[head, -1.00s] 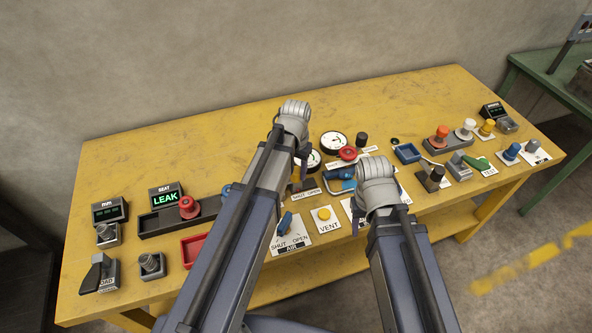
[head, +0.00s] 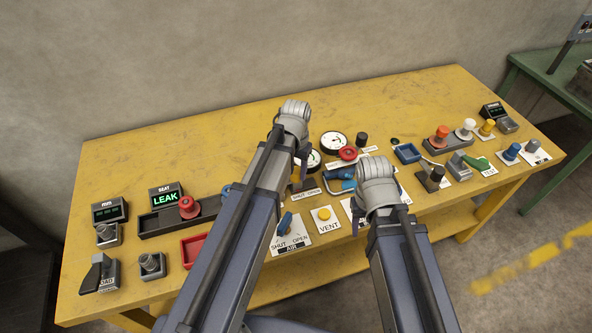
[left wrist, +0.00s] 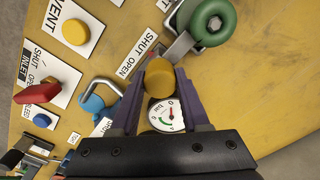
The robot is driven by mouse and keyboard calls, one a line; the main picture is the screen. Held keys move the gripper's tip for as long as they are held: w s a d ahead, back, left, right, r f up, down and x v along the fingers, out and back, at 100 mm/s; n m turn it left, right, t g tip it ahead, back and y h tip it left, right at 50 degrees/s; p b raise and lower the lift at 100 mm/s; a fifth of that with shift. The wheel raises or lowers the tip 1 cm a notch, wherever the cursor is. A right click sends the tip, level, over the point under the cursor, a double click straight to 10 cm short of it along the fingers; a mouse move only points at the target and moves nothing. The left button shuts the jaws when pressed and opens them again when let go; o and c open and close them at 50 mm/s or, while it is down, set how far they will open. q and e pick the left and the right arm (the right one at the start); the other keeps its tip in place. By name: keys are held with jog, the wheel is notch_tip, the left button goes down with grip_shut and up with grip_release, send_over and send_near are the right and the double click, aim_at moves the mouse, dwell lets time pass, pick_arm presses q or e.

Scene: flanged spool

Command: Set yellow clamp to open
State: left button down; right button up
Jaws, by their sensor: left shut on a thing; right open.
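The yellow clamp shows as a round yellow end (left wrist: 160,76) between the two purple fingers of my left gripper (left wrist: 157,92) in the left wrist view. The fingers are shut on it. A "SHUT OPEN" label (left wrist: 138,56) lies beside it; I cannot tell which word the clamp points to. In the head view my left gripper (head: 301,176) is mostly hidden by its own arm, above the same label (head: 307,193), and the yellow clamp is not clearly visible. My right gripper (head: 357,220) is open near the table's front edge, largely hidden behind its wrist.
A pressure gauge (left wrist: 166,115) sits by the clamp. A green knob (left wrist: 212,22) on a metal lever, a blue part with a metal loop (left wrist: 96,101), a yellow VENT button (left wrist: 75,32) and a red lever (left wrist: 34,86) surround it. The display (head: 166,196) reads LEAK.

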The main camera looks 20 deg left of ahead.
pick_arm(q)
jog(key=w+d, duration=0.1)
jog(key=d, duration=0.1)
jog(key=w+d, duration=0.2)
jog(key=shift+s, duration=0.15)
jog(key=shift+c, duration=1.9)
grip_release()
jog(key=shift+d, duration=0.1)
jog(key=shift+r, duration=0.1)
notch_tip(320, 180, up, 8)
jog(key=p, duration=0.7)
jog(key=shift+f+p, duration=0.2)
jog(key=shift+p, duration=0.2)
